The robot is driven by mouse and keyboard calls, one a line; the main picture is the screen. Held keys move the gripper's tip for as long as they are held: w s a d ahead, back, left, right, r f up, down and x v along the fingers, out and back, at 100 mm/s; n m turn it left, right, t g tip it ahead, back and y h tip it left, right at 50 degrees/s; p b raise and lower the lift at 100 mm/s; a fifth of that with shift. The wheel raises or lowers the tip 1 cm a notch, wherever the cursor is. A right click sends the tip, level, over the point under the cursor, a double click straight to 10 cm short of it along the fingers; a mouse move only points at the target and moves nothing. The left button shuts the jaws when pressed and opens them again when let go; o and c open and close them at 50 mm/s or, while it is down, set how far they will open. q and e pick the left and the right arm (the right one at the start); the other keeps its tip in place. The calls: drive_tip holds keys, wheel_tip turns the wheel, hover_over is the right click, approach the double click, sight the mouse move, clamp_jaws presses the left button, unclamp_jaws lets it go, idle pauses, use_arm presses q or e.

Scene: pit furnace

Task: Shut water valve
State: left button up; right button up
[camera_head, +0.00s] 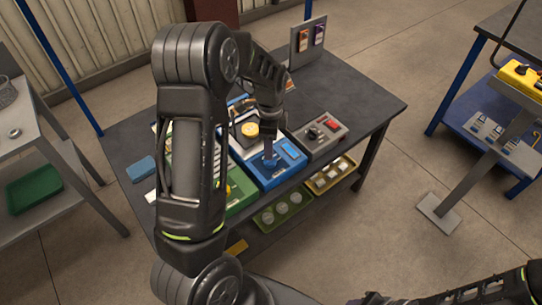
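A blue box (288,157) with a blue knob (271,160) on its top stands on the dark workbench; it looks like the water valve, though I cannot read a label. My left gripper (270,138) points down directly above the blue knob. The gripper is small and dark here, so I cannot tell whether its fingers touch the knob or are closed. My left arm hides part of the bench and the boxes on the left. Part of my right arm shows at the bottom right edge; its fingers cannot be made out.
A grey box (321,134) with a red switch stands right of the blue box, and a green box (240,190) left of it. A yellow round button (250,130) sits behind. Trays (283,208) lie on the lower shelf. The bench's right end (370,105) is clear.

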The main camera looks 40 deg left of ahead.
use_arm(q)
wheel_tip(320, 180, down, 7)
drive_tip(key=shift+f+p, duration=0.15)
drive_tip(key=shift+p, duration=0.5)
clamp_jaws()
